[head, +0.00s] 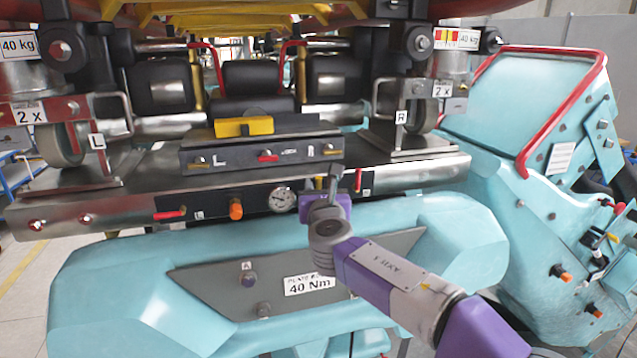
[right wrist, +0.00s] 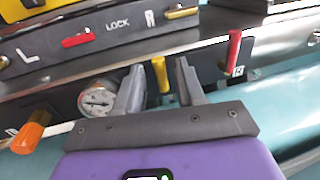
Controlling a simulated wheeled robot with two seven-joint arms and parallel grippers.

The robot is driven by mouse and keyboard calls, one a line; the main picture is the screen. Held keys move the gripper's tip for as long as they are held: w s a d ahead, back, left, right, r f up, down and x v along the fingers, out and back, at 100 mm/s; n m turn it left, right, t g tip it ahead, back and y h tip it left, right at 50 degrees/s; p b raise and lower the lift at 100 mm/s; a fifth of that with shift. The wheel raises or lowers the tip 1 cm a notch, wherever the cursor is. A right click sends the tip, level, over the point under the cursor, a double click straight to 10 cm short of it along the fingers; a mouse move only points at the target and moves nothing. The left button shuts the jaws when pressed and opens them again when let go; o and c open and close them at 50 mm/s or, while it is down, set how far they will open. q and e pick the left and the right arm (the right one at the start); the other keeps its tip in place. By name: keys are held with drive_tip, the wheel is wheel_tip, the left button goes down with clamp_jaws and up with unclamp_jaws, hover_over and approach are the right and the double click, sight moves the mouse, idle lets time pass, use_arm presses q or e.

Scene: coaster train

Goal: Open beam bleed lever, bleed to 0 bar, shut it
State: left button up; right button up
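My right gripper (head: 334,182) is at the beam's front panel, right of the round pressure gauge (head: 283,199). In the right wrist view its two fingers (right wrist: 160,70) are apart, with a small yellow lever (right wrist: 162,76) showing in the gap between them. I cannot tell whether they touch it. A red lever (right wrist: 233,50) stands upright to the right of the fingers; it also shows in the head view (head: 358,180). The gauge (right wrist: 98,98) shows left of the fingers, its reading too small to tell. Which lever is the bleed is not legible. My left gripper is out of view.
An orange knob (head: 236,211) and a sideways red lever (head: 170,214) sit left of the gauge. Above is a lock panel (head: 228,157) with small levers and a yellow block (head: 244,127). A turquoise housing (head: 440,235) lies below the beam.

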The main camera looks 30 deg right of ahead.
drive_tip(key=shift+x, duration=0.85)
clamp_jaws()
